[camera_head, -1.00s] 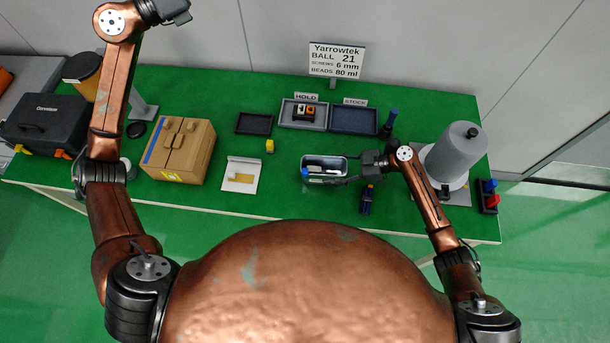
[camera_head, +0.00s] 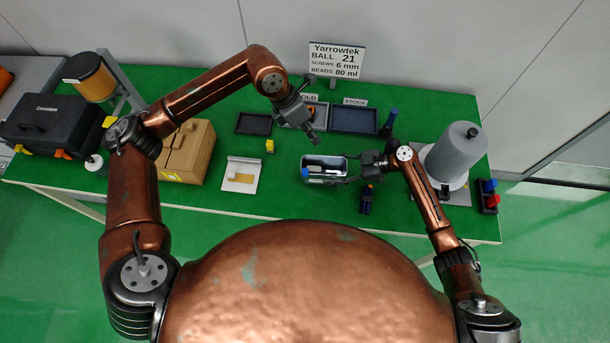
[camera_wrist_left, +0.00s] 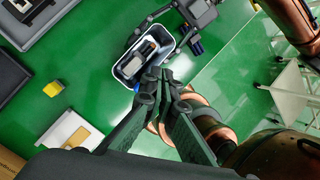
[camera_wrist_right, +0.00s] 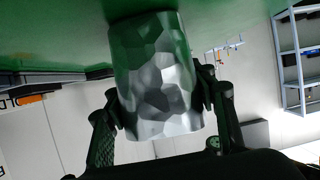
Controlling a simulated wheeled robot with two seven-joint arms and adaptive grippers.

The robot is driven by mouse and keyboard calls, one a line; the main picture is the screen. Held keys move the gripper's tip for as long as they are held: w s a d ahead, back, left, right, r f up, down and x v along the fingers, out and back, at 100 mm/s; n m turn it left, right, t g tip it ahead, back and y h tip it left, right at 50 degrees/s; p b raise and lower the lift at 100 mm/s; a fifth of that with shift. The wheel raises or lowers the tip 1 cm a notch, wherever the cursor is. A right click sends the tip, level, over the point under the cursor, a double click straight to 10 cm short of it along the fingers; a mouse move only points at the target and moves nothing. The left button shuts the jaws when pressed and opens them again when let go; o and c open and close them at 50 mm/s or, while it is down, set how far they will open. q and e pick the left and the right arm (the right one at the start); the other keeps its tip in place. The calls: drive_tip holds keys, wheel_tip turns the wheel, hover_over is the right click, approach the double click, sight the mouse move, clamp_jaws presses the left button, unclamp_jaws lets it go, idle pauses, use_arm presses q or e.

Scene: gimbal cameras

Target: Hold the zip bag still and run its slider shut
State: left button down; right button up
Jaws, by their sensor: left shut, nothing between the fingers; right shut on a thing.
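A flat white packet with a tan patch (camera_head: 240,175) lies on the green table, left of centre. It may be the zip bag; it also shows in the left wrist view (camera_wrist_left: 70,135). I cannot make out a slider. My left gripper (camera_head: 315,139) is shut and empty, above the back edge of a small open bin (camera_head: 345,163). In the left wrist view its fingertips (camera_wrist_left: 165,76) overlap the bin's rim. My right gripper (camera_head: 354,170) is shut on the bin from the right, a finger on either side. In the right wrist view a faceted silvery side (camera_wrist_right: 155,75) fills its grip.
A cardboard box (camera_head: 185,152) stands left of the packet, and a small yellow block (camera_head: 270,146) lies behind it. Dark trays (camera_head: 355,121) stand at the back. A grey cylinder (camera_head: 456,150) stands at right.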

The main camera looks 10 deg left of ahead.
use_arm(q)
drive_tip(key=s+a+f+y, duration=0.1)
drive_tip(key=a+f+y, duration=0.1)
drive_tip(key=f, duration=0.5)
drive_tip(key=s+a+f+m+y, duration=0.1)
drive_tip(key=s+a+f+y, duration=0.1)
drive_tip(key=f, duration=0.6)
drive_tip(key=shift+s+a+f+y, duration=0.15)
drive_tip(key=shift+s+a+y, duration=0.05)
drive_tip(key=shift+a+y, duration=0.25)
idle(0.7)
drive_tip(key=shift+w+d, duration=0.15)
drive_tip(key=shift+d, duration=1.9)
drive_tip(key=shift+w+d, duration=0.15)
drive_tip(key=shift+d, duration=1.9)
drive_tip(key=shift+w+d, duration=0.15)
drive_tip(key=shift+d, duration=1.9)
drive_tip(key=shift+a, duration=0.65)
drive_tip(key=shift+r, duration=3.5)
